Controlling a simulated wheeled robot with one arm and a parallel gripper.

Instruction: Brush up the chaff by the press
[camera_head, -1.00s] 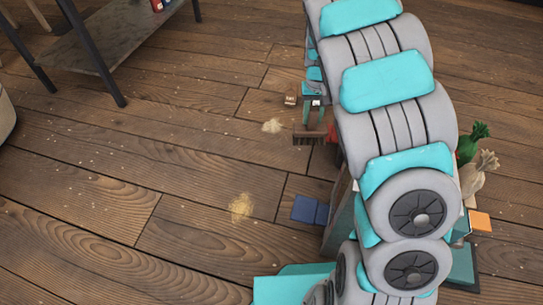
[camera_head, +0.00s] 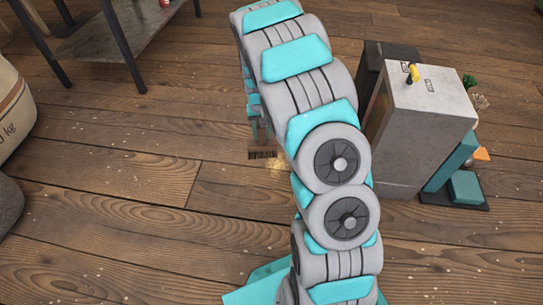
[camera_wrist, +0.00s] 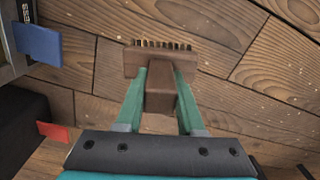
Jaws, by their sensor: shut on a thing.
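My gripper (camera_wrist: 160,80) is shut on a brown hand brush (camera_wrist: 160,62), whose block sits between the two green fingers with dark bristles pointing away. In the head view the brush (camera_head: 262,154) is low, close to the floorboards; I cannot tell if it touches. A pale patch of chaff (camera_head: 281,163) shows just right of the brush, partly hidden by my arm. The grey press (camera_head: 430,125) with a yellow-handled lever stands to the right. In the wrist view, part of it at the left edge bears lettering ending in "ESS".
A blue flap (camera_wrist: 38,45) and a red flap (camera_wrist: 54,131) stick out at the left of the wrist view. A teal block (camera_head: 466,187) lies right of the press. A metal-legged table (camera_head: 118,35) and a sack (camera_head: 12,105) stand left. Floor between is clear.

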